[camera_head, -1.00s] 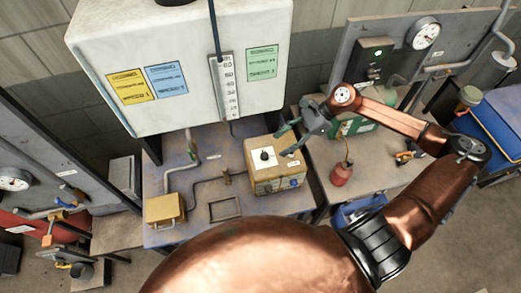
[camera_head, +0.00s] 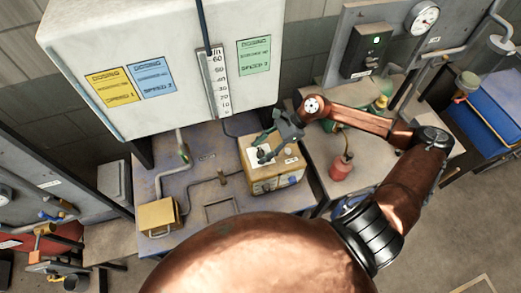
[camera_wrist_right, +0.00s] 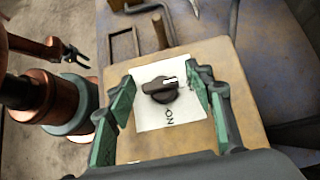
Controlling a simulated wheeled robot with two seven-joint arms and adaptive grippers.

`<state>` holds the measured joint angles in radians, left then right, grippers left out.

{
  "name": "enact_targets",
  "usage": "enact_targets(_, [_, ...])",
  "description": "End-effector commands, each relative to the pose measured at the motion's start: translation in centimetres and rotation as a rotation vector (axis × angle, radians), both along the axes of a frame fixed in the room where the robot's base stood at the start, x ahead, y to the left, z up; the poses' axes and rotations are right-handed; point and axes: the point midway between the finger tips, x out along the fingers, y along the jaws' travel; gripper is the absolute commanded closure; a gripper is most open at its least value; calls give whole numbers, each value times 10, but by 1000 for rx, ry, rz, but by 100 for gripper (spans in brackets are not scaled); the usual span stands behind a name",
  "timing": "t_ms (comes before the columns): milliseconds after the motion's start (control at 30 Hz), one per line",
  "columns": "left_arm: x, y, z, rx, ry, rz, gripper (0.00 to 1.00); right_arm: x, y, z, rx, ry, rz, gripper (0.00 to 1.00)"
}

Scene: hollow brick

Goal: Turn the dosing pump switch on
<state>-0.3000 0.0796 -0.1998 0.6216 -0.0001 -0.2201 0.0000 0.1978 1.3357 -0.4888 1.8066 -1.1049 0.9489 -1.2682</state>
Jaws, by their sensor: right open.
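The dosing pump (camera_head: 278,178) is a beige box on the bench in the head view. In the right wrist view its top (camera_wrist_right: 190,55) carries a white plate (camera_wrist_right: 148,120) with a black rotary switch (camera_wrist_right: 160,92). A white mark on the switch points to the picture's right. The word ON stands below the switch on the plate. My right gripper (camera_head: 266,149) is open over the box top. Its green-padded fingers (camera_wrist_right: 160,100) stand on either side of the switch, with visible gaps. I cannot tell how far above the plate they are.
A white tank (camera_head: 170,70) with a level scale and coloured speed labels stands behind the bench. A yellow box (camera_head: 158,216) and pipes lie left of the pump. A red can (camera_head: 341,166) stands on the table to the right.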

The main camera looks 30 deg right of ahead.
Motion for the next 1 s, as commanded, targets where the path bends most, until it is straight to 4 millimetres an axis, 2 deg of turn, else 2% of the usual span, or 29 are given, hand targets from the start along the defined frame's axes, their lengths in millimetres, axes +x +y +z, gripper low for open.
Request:
enact_targets(333, [0,0,0,0,0,0,60,1,3,-3,0,1,1,53])
enact_targets(900, [-1,0,0,0,2,0,60,1,3,-3,0,1,1,92])
enact_targets(1000, [-1,0,0,0,2,0,60,1,3,-3,0,1,-1,94])
